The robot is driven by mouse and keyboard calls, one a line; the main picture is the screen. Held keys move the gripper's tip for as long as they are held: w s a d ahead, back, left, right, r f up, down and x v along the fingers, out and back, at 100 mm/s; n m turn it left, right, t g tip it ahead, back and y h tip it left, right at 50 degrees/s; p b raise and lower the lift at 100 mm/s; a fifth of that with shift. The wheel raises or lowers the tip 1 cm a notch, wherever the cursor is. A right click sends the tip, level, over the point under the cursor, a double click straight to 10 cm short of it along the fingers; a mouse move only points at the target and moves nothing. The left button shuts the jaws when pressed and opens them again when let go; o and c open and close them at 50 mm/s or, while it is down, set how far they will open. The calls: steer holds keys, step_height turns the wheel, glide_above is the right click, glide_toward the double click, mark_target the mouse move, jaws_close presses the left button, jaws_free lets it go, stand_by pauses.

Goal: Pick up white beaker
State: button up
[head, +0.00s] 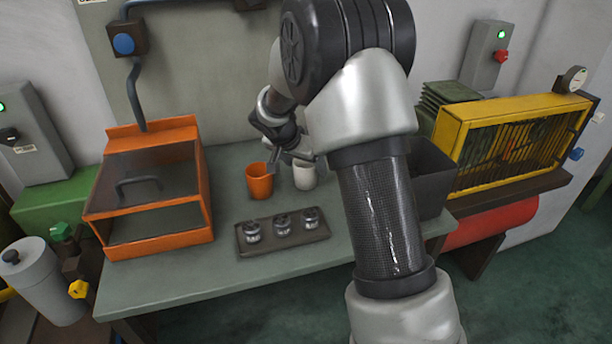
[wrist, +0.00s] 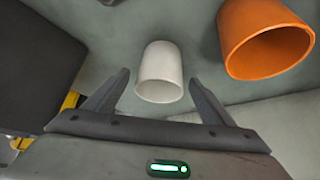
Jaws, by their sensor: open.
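The white beaker (head: 304,175) stands upright on the grey-green bench, just right of an orange cup (head: 260,181). In the wrist view the white beaker (wrist: 160,72) shows between and beyond the two fingers of my gripper (wrist: 160,82). The fingers are spread apart with nothing held between them, and I cannot tell whether they touch the beaker. In the head view my gripper (head: 283,158) is at the beaker's upper left, and the arm hides part of the area behind.
The orange cup also shows close by in the wrist view (wrist: 264,38). A tray (head: 284,238) with several small metal-and-glass parts lies in front. An orange box with a clear lid (head: 150,190) is at left; a dark bin (head: 432,178) is at right.

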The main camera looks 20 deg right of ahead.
steer(key=shift+x, duration=1)
steer(key=c, duration=1.1)
steer(key=shift+r, duration=0.1)
steer(key=shift+c, duration=0.2)
